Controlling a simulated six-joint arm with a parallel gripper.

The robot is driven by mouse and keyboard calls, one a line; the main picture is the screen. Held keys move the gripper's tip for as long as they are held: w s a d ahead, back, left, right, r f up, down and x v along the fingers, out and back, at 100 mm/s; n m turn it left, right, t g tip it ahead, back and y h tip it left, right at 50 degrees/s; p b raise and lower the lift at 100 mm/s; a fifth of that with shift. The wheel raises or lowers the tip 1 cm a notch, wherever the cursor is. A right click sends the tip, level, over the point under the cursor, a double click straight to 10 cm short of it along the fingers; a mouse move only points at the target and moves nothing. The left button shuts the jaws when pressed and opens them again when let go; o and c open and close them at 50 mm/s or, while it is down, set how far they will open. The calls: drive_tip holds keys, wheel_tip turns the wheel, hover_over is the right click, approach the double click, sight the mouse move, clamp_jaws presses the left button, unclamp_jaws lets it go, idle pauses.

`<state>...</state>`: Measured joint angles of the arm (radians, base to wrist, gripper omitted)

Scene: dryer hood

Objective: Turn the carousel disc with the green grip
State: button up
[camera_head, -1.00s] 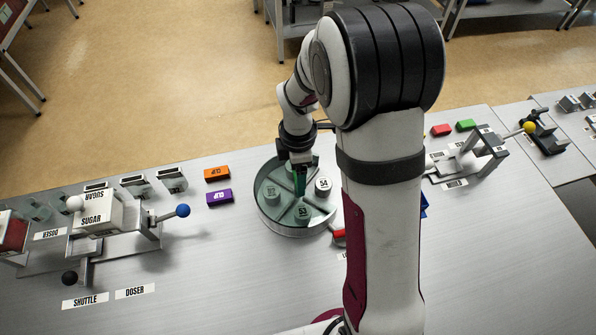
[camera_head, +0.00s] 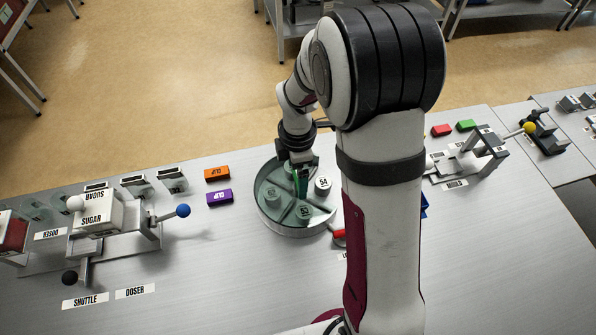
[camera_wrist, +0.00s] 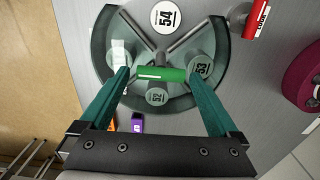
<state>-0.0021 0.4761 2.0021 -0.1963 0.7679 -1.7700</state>
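The round carousel disc (camera_head: 285,222) sits on the table, with spokes and numbered pots between them. In the wrist view, pot 54 (camera_wrist: 166,17) lies in the gap of the translucent hood (camera_wrist: 100,40); pot 53 (camera_wrist: 202,67) and pot 52 (camera_wrist: 156,97) show through the hood. The green grip (camera_wrist: 161,73) is a short bar near the disc's middle. My gripper (camera_wrist: 162,75) points down over it, its teal fingers spread wide with the bar between them. A narrow gap shows at each end of the bar. Height above the bar is unclear.
An orange clip (camera_head: 217,173) and a purple clip (camera_head: 219,196) lie left of the disc. My arm hides table right of the disc.

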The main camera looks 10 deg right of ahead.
wheel_tip(320, 180, up, 16)
idle(0.5)
drive_tip(key=shift+s+f, duration=0.1)
drive_tip(key=shift+f, duration=0.05)
drive_tip(key=s+a+f+m+y, duration=0.1)
drive_tip(key=s+m, duration=1)
drive_tip(key=s+a+f+m, duration=0.1)
drive_tip(key=s+a+m, duration=0.1)
drive_tip(key=s+m, duration=1)
drive_tip(key=shift+a+f+m+y, duration=0.15)
drive_tip(key=shift+f+m+y, duration=0.15)
drive_tip(key=shift+y, duration=0.1)
drive_tip(key=shift+r, duration=0.1)
